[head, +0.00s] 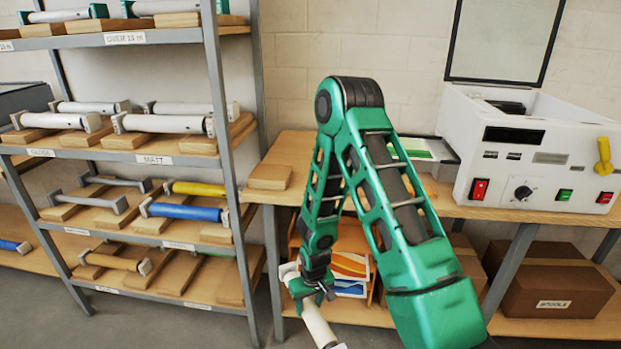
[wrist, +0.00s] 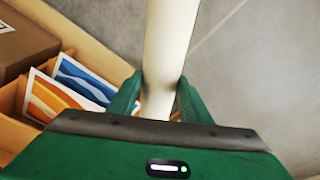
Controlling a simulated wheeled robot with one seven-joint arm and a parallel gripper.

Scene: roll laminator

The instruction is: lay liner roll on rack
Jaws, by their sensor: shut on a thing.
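My gripper (head: 308,287) hangs low in front of the workbench in the head view. It is shut on a white roll (head: 319,326), which slants down to the right in the head view. In the wrist view the roll (wrist: 172,45) runs up between my two fingers (wrist: 158,98). I cannot read any marking that tells whether this is the liner roll. The grey rack (head: 214,90) stands at the left, with rolls and wooden cradles on sloping shelves. My gripper is to the right of the rack and apart from it.
The workbench (head: 300,150) bears the white laminator (head: 540,150). Beneath are colourful prints (head: 350,268) and a cardboard box (head: 557,280). The rack's MATT shelf (head: 155,160) holds white rolls; a lower shelf has a blue roll (head: 185,211) and a yellow roll (head: 195,188). Some lower cradles (head: 180,272) look empty.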

